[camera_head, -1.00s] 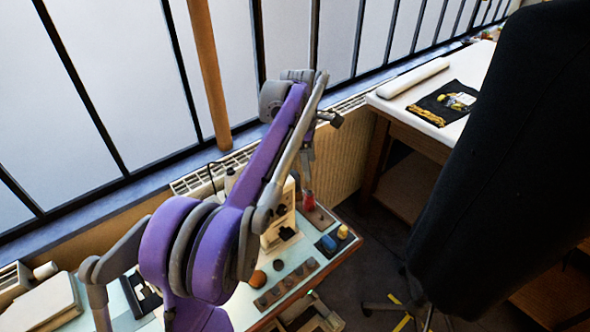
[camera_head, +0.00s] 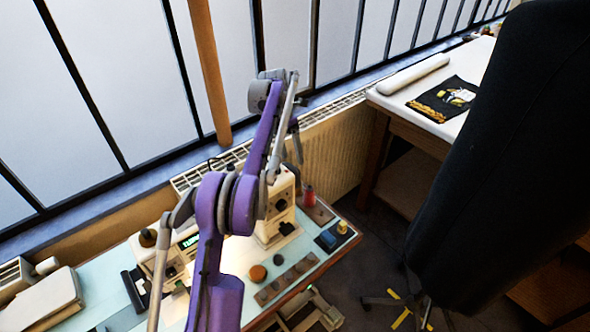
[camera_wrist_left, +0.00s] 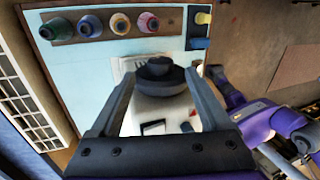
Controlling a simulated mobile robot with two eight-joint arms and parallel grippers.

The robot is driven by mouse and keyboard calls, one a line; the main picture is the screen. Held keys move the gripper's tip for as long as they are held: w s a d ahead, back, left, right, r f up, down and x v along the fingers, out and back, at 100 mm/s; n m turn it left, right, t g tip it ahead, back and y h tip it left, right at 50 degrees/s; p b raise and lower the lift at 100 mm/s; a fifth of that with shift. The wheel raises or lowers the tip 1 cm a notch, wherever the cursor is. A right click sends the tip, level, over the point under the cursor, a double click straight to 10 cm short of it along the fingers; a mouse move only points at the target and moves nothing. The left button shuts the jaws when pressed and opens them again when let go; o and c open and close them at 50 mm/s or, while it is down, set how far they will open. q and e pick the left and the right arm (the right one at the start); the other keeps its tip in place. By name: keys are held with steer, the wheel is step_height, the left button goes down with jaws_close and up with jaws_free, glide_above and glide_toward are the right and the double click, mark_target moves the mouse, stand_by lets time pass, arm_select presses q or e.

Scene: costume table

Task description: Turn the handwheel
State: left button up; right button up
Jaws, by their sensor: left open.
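The sewing machine (camera_head: 280,205) stands on the table, its cream column in the head view. The wrist view shows its pale body (camera_wrist_left: 160,110) end-on. The dark round handwheel (camera_wrist_left: 159,68) lies between the two grey fingers of my left gripper (camera_wrist_left: 160,76) in that view. The fingers are spread wide, one on each side, with gaps to the wheel. I cannot tell how far above or around it they are. In the head view my left gripper (camera_head: 298,146) hangs beside the top of the machine's column. My right gripper is out of sight.
Several thread spools stand in a wooden rack (camera_wrist_left: 68,30); a red one (camera_head: 308,195) shows behind the machine. A dark mannequin (camera_head: 500,150) fills the right. Windows and a radiator border the back.

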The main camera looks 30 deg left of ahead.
arm_select(q)
steer(key=x, duration=0.5)
steer(key=shift+f, duration=0.3)
jaws_close()
